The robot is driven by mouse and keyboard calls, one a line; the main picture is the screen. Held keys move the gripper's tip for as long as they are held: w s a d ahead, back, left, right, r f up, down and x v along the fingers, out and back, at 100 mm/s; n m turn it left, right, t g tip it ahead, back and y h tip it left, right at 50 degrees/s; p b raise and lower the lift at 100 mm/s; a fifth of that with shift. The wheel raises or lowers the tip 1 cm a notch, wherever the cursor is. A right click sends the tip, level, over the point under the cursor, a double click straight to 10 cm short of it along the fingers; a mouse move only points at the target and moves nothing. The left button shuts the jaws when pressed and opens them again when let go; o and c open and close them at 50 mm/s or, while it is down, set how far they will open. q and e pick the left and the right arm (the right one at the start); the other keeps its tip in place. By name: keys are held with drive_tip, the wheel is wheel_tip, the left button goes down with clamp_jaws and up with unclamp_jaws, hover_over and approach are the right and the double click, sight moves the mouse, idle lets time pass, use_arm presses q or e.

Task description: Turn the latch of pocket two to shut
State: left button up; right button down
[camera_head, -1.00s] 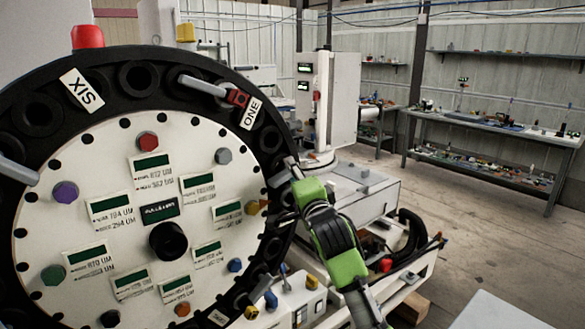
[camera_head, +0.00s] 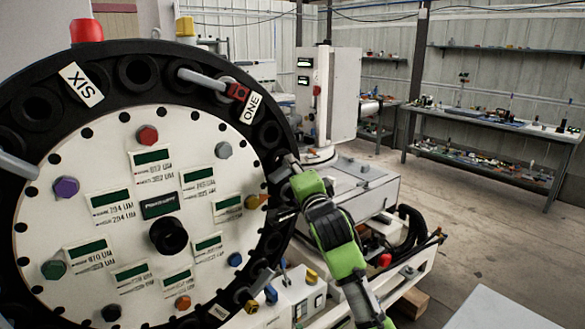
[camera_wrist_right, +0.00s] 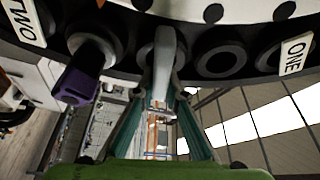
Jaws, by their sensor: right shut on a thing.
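A large wheel with a black rim (camera_head: 100,65) and a white face fills the left of the head view. In the right wrist view the label TWO (camera_wrist_right: 23,18) is at the left and the label ONE (camera_wrist_right: 295,55) at the right. A grey bar-shaped latch (camera_wrist_right: 164,50) stands out from the rim between them. My right gripper (camera_wrist_right: 163,82) has one finger on each side of this latch and is shut on it. In the head view my right gripper (camera_head: 290,184) is at the rim's right edge, below ONE, and hides most of that latch. My left gripper is not in view.
A purple block (camera_wrist_right: 78,82) juts from the rim beside TWO, left of my fingers. An open round hole (camera_wrist_right: 222,60) lies to the right. Another grey latch (camera_head: 203,83) with a red block (camera_head: 238,92) is by ONE. A machine base (camera_head: 370,195) stands behind my arm.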

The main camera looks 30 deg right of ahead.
drive_tip(key=n+b, duration=0.1)
drive_tip(key=n, duration=0.1)
drive_tip(key=n+t+y+b, duration=0.1)
drive_tip(key=n, duration=0.1)
drive_tip(key=shift+f+t, duration=0.2)
drive_tip(key=shift+t, duration=0.1)
drive_tip(key=n+y, duration=0.1)
drive_tip(key=n, duration=0.2)
drive_tip(key=n+t+y+b, duration=0.1)
drive_tip(key=n, duration=0.2)
drive_tip(key=shift+r, duration=0.1)
drive_tip(key=n+y, duration=0.1)
drive_tip(key=n, duration=0.1)
drive_tip(key=n+t+y, duration=0.1)
drive_tip(key=n, duration=0.2)
drive_tip(key=shift+y+b, duration=0.3)
drive_tip(key=shift+b, duration=0.1)
drive_tip(key=shift+a+r+n+y, duration=0.1)
drive_tip(key=shift+n+y, duration=0.6)
drive_tip(key=shift+n, duration=0.6)
drive_tip(key=shift+a+n+y, duration=0.1)
drive_tip(key=shift+n+y, duration=0.6)
drive_tip(key=shift+n, duration=0.9)
drive_tip(key=c, duration=2)
unclamp_jaws()
drive_tip(key=shift+c, duration=0.2)
drive_tip(key=shift+s, duration=0.1)
